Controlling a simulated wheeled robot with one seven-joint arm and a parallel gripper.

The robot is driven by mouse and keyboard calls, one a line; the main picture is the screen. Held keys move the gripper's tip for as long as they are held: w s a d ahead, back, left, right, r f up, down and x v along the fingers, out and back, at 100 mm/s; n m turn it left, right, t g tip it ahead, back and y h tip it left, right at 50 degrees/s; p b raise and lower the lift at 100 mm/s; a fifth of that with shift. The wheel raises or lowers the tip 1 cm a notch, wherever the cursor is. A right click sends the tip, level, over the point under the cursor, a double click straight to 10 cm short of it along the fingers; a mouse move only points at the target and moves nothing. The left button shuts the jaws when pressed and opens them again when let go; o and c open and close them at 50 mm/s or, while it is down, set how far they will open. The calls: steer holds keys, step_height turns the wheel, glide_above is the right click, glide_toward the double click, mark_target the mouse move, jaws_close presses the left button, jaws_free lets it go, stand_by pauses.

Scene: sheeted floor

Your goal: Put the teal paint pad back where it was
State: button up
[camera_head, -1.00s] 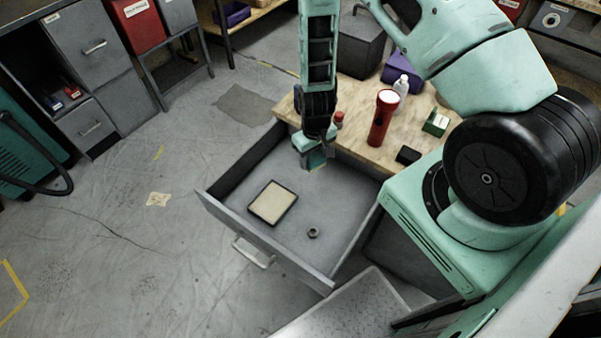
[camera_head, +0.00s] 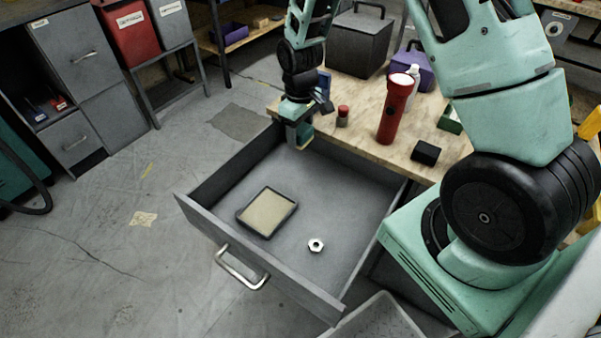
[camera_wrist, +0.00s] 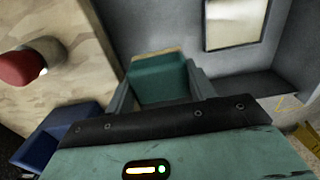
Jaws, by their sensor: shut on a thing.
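The teal paint pad (camera_wrist: 160,80) is a teal block with a tan edge, held between my gripper's fingers in the wrist view. My gripper (camera_head: 301,140) is shut on it above the back left part of the open grey drawer (camera_head: 345,292). In the head view the pad (camera_head: 306,137) shows only as a small piece at the fingertips. I cannot tell whether it touches the drawer floor. A shallow black-rimmed tray with a cream inside (camera_head: 267,212) lies in the drawer, and also shows in the wrist view (camera_wrist: 235,22).
A hex nut (camera_head: 316,245) lies in the drawer. On the wooden worktop stand a red-capped jar (camera_head: 343,116), a red flashlight (camera_head: 393,108), a white bottle (camera_head: 412,84) and a black block (camera_head: 426,152).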

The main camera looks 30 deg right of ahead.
mark_target(300, 176)
step_height(300, 176, down, 14)
steer(key=shift+f+b, duration=0.1)
steer(key=shift+b, duration=0.3)
steer(key=o, duration=1)
steer(key=shift+f, duration=0.1)
steer(key=shift+c, duration=0.2)
